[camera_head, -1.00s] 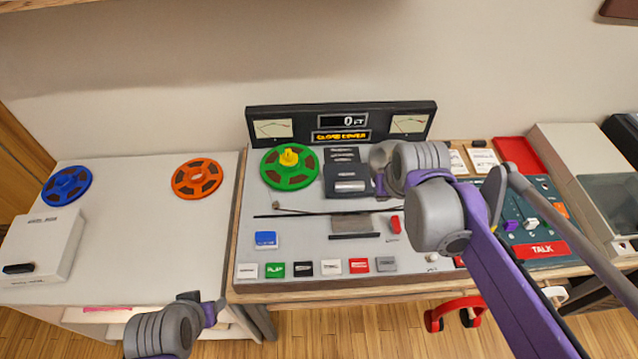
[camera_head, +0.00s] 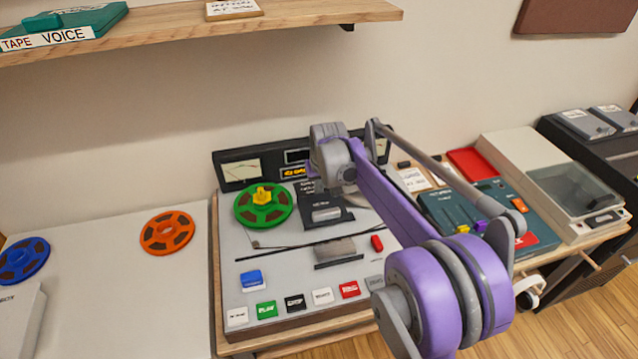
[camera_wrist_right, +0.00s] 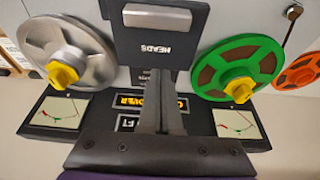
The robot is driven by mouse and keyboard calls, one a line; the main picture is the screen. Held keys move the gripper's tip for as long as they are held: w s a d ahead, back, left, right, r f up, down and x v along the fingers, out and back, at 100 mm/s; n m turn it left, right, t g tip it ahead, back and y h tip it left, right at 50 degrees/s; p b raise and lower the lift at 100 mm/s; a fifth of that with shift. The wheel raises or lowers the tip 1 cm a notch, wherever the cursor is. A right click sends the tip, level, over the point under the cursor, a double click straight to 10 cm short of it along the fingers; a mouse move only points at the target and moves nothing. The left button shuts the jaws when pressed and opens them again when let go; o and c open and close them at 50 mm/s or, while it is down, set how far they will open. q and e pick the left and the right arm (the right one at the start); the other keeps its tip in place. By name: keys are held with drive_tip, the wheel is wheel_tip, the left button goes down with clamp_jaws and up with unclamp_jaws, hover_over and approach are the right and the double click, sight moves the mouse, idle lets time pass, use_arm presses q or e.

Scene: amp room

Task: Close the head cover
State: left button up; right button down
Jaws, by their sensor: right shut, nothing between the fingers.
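The head cover (camera_head: 322,203) is a dark panel with a silver handle, in the upper middle of the tape deck (camera_head: 235,305). In the wrist view the cover (camera_wrist_right: 160,50), lettered HEADS, is upside down between the two reels. It looks raised, but its exact angle is hard to tell. My right gripper (camera_wrist_right: 163,82) is shut and empty, its fingers overlapping the cover's back edge in that view. Whether they touch it I cannot tell. In the head view my right wrist hides the gripper's tips and part of the display. My left gripper is out of view.
A green reel (camera_head: 263,206) sits left of the cover; a silver reel (camera_wrist_right: 75,52) is on its other side. The meter panel (camera_head: 238,170) stands behind. Coloured buttons line the deck's front. A teal mixer (camera_head: 455,213) is to the right, a wooden shelf (camera_head: 250,28) above.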

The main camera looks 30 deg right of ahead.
sight(319, 208)
drive_tip(key=x, duration=0.4)
drive_tip(key=shift+w, duration=0.1)
drive_tip(key=s, duration=0.3)
drive_tip(key=shift+a+f, duration=0.1)
drive_tip(key=shift+a, duration=0.3)
drive_tip(key=shift+s+a, duration=0.15)
drive_tip(key=shift+s, duration=0.3)
drive_tip(key=s, duration=0.3)
drive_tip(key=s+a, duration=0.1)
drive_tip(key=s, duration=0.3)
drive_tip(key=s+a, duration=0.1)
drive_tip(key=s, duration=0.2)
drive_tip(key=shift+s+a, duration=0.25)
drive_tip(key=shift+s, duration=0.05)
drive_tip(key=shift+s+a+f, duration=0.1)
drive_tip(key=shift+s, duration=0.25)
